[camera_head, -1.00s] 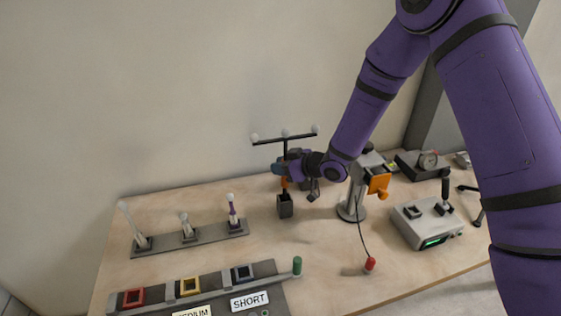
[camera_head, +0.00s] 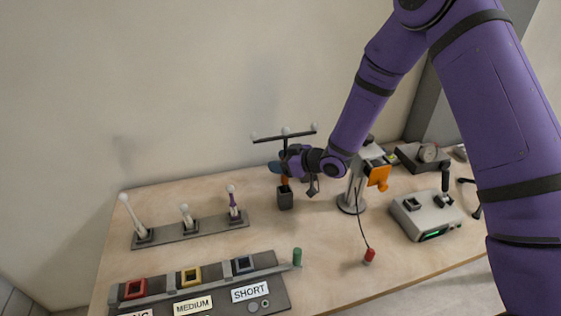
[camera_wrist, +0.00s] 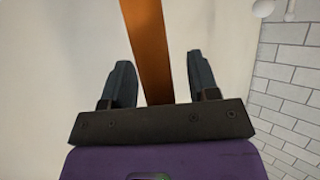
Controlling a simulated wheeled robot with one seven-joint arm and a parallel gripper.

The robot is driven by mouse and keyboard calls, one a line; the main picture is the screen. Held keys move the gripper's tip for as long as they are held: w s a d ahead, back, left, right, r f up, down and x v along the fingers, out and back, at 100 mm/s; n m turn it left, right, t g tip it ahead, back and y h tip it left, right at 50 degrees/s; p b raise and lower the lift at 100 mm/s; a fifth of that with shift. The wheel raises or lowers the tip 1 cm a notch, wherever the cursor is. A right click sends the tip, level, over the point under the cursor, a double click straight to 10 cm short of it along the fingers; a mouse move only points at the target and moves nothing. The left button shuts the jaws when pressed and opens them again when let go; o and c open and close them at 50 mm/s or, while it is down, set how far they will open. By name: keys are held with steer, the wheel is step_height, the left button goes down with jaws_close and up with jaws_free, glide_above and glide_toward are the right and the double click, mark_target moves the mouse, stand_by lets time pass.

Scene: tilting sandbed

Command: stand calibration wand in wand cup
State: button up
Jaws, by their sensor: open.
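The calibration wand has a black crossbar (camera_head: 284,136) with white balls on it and an orange handle (camera_head: 284,181) below. Its lower end meets the mouth of the small dark square wand cup (camera_head: 285,199) on the table. The wand looks about upright; how deep it sits is hidden. My gripper (camera_head: 280,168) is at the handle, just above the cup. In the wrist view the orange handle (camera_wrist: 148,50) runs between my two spread fingers, with gaps visible on both sides. The cup is not in the wrist view.
A rack (camera_head: 190,231) with several white-tipped wands stands at left. In front is a tray with red, yellow and blue square sockets and labels (camera_head: 193,306). Right of the cup are a metal stand with an orange plate (camera_head: 378,177) and a grey box (camera_head: 427,217).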

steer(key=s+d+r+m+t+h, duration=0.1)
steer(key=s+d+r+m+h, duration=0.3)
steer(key=d+r, duration=0.9)
steer(key=s+d+r+m+t+h, duration=0.2)
steer(key=s+d+r+h, duration=0.45)
steer(key=d+r, duration=0.6)
steer(key=s+d+r+m+g, duration=0.1)
steer(key=s+r+m, duration=0.1)
steer(key=s, duration=0.6)
steer(key=s+d+r+m+g+h, duration=0.1)
steer(key=s+d+r+m+g, duration=0.1)
steer(key=s, duration=0.6)
steer(key=s+d+r+m+g, duration=0.1)
steer(key=s+d+r+m, duration=0.1)
steer(key=s, duration=0.6)
steer(key=shift+v, duration=0.8)
steer(key=shift+w, duration=0.1)
